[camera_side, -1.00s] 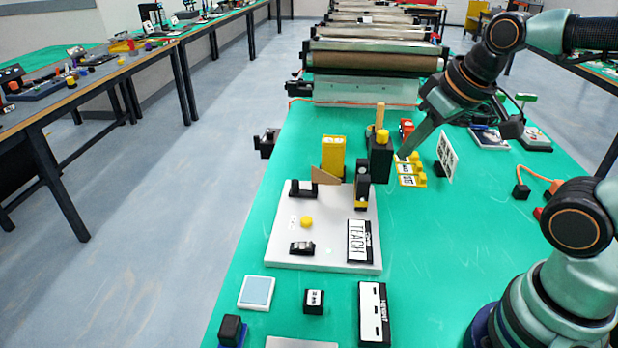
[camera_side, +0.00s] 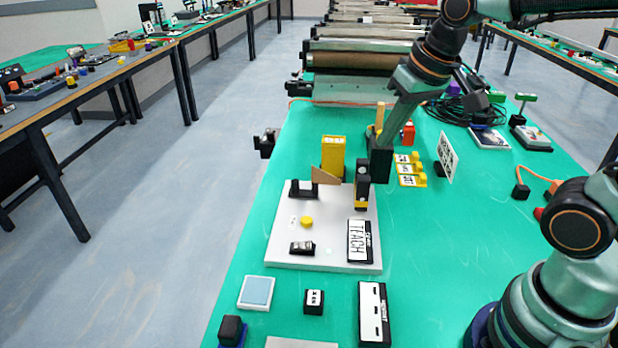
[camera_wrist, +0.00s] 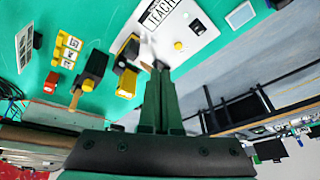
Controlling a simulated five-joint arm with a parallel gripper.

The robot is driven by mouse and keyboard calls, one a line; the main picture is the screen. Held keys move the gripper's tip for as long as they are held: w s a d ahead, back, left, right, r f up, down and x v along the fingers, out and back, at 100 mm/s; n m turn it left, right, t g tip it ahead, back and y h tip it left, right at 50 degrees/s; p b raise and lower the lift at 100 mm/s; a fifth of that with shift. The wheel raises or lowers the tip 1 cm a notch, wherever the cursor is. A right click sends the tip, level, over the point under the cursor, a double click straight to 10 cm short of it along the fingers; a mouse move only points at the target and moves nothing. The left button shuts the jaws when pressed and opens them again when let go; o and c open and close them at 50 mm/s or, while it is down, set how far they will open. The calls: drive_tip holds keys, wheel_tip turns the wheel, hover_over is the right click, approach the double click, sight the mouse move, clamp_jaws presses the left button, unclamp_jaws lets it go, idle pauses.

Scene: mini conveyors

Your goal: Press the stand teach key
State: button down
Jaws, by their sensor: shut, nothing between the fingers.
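The white stand plate (camera_side: 285,258) lies on the green table and carries a black-framed TEACH label (camera_side: 361,241). A round yellow key (camera_side: 306,222) sits on the plate left of the label; it also shows in the wrist view (camera_wrist: 178,45). A small black switch (camera_side: 302,248) is nearer the front of the plate. My gripper (camera_side: 380,147) is shut and empty, above and behind the plate's right rear, by a black block. In the wrist view its fingers (camera_wrist: 158,70) point toward the plate, apart from the yellow key.
A yellow box (camera_side: 333,154) and an upright black-and-yellow block (camera_side: 362,182) stand at the plate's rear. Yellow labelled pieces (camera_side: 410,170) and a white sign (camera_side: 447,158) are to the right. A conveyor (camera_side: 365,75) is behind.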

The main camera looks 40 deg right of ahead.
drive_tip(key=w+a+f+m+g, duration=0.2)
drive_tip(key=w+a+m, duration=0.15)
drive_tip(key=w, duration=0.55)
drive_tip(key=m+g, duration=0.2)
drive_tip(key=m, duration=0.2)
hover_over(307, 220)
wheel_tip(307, 220, down, 7)
drive_tip(key=shift+r+n, duration=0.1)
drive_tip(key=shift+n, duration=0.15)
wheel_tip(307, 220, down, 14)
